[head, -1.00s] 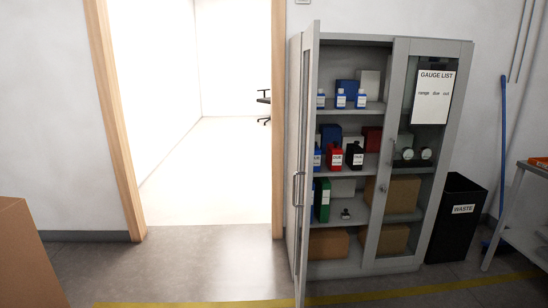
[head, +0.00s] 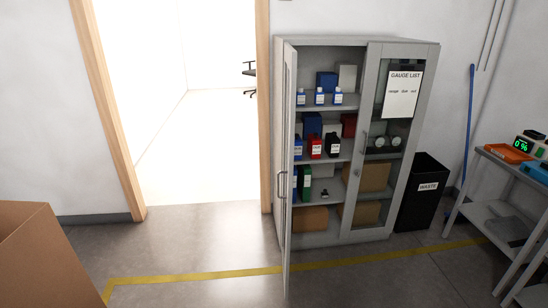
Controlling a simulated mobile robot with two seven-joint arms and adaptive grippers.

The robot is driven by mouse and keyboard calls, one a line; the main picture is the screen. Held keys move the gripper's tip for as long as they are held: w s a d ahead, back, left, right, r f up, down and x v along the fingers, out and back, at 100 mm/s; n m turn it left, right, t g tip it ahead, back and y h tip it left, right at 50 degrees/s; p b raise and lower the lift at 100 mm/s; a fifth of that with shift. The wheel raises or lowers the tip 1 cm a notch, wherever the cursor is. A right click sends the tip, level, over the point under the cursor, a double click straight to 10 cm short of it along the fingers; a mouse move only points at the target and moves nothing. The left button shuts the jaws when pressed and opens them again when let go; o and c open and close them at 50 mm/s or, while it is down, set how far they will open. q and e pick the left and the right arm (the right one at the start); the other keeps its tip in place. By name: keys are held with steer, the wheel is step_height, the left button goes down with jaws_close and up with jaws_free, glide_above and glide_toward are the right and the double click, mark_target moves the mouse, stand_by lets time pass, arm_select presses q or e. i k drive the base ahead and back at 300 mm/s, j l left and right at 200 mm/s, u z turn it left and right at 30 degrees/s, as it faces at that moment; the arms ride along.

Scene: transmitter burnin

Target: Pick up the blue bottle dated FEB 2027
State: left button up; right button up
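Small blue bottles with white labels stand in a row on the upper shelf of the grey cabinet (head: 431,60): a left one (head: 301,97), a middle one (head: 319,96) and a right one (head: 338,96). Their label dates are too small to read. The cabinet's left door (head: 287,170) stands open toward me; the right glass door is shut. Neither of my grippers is in view.
A cardboard box (head: 45,255) stands at the lower left. A black waste bin (head: 420,200) is right of the cabinet, then a bench (head: 500,158) with devices. A yellow line (head: 200,274) crosses the clear floor. An open doorway is at the left.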

mark_target(337, 95)
steer(key=k+j+z, duration=0.35)
steer(key=j, duration=0.25)
steer(key=i+l, duration=0.2)
steer(key=i, duration=0.35)
steer(key=i+l, duration=0.2)
steer(key=i, duration=0.3)
steer(key=i+l, duration=0.15)
steer(key=i, duration=0.4)
steer(key=i+l, duration=0.2)
steer(key=i, duration=0.3)
